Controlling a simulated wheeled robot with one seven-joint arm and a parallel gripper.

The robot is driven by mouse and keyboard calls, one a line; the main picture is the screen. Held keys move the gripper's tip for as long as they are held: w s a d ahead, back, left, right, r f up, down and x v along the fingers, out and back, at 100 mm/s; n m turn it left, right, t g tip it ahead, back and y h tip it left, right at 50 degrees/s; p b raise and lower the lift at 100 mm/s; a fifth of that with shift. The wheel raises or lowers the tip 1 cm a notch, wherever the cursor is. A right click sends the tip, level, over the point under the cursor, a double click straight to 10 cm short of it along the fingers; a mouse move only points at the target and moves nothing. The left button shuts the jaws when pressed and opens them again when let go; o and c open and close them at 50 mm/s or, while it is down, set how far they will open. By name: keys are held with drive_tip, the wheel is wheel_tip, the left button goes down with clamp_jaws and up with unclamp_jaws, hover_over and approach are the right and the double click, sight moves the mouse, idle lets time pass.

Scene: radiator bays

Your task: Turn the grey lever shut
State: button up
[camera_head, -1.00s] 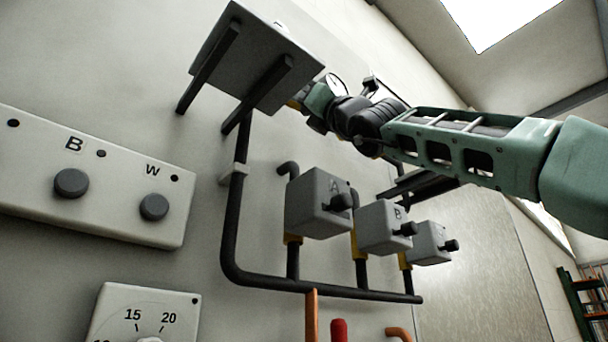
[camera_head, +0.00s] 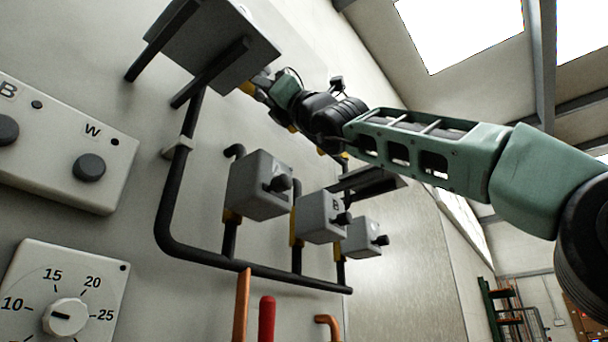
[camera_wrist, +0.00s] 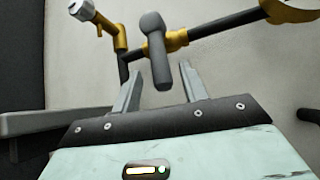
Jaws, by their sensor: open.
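The grey lever (camera_wrist: 158,62) shows in the wrist view, a dark grey handle with a rounded upper end, on a brass valve body (camera_wrist: 177,40) in a dark pipe. My gripper (camera_wrist: 161,68) is open, with its two fingers apart. The lever's lower end shows between the fingertips, one on each side; I cannot tell whether either finger touches it. In the head view my gripper end (camera_head: 257,84) is high by the wall pipe, partly hidden by a grey plate, and the lever cannot be made out there.
The grey plate (camera_head: 212,48) on dark bars juts out beside my gripper. Below my arm are grey boxes with black knobs (camera_head: 260,186). A second brass valve (camera_wrist: 108,27) with a silver end is left of the lever; a round gauge (camera_wrist: 294,9) is upper right.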

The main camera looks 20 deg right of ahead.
drive_tip(key=b+v, duration=0.7)
drive_tip(key=v, duration=0.6)
drive_tip(key=shift+f, duration=0.25)
drive_tip(key=shift+s+d, duration=0.1)
